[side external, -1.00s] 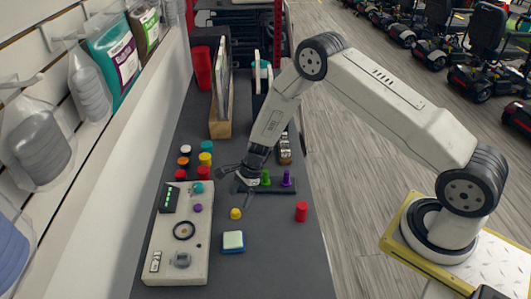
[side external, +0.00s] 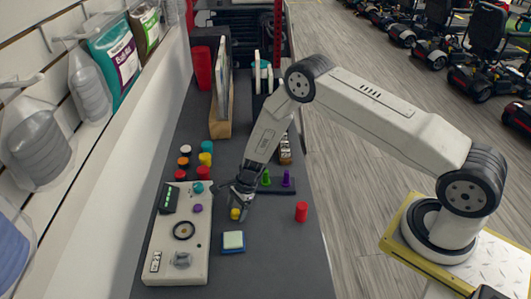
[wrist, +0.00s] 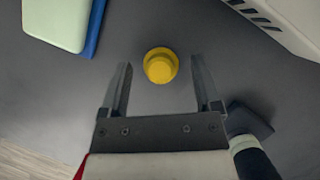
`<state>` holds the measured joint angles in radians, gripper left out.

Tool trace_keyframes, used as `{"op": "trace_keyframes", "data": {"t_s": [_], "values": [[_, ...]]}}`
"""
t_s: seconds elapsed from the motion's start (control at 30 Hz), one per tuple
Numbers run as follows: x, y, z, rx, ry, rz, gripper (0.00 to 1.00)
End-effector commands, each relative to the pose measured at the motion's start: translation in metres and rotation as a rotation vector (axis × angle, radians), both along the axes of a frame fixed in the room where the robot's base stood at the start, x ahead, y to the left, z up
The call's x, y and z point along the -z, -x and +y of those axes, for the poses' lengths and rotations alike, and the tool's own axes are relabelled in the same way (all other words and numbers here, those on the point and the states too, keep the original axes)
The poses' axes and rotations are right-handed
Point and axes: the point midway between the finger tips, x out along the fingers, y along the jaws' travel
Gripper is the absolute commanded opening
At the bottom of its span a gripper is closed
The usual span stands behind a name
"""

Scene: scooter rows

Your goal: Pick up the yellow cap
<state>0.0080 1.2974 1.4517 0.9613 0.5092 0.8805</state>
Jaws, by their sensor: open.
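The yellow cap (side external: 235,214) stands on the dark grey table, just right of the white control panel. In the wrist view the yellow cap (wrist: 160,65) is a round stepped piece ahead of the fingertips, roughly centred between their lines. My gripper (side external: 240,206) is low over the table and close by the cap. In the wrist view my gripper (wrist: 160,75) is open and empty, with a finger to each side and clear gaps to the cap.
A blue block with a pale top (side external: 233,241) lies in front of the cap. The white panel (side external: 160,245) is at left. Several coloured caps cluster behind the panel.

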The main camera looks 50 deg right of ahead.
Motion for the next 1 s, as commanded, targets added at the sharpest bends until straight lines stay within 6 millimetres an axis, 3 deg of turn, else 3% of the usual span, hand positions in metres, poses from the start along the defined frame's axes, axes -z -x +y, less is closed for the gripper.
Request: {"op": "trace_keyframes", "data": {"t_s": [0.4,0.67,1.0], "values": [[-0.0002,0.0002,0.0000,0.000,0.000,0.000,0.81],[-0.0001,0.0003,-0.0001,0.000,0.000,0.001,0.00],[-0.0001,0.0004,-0.0002,0.000,0.001,0.001,0.00]]}}
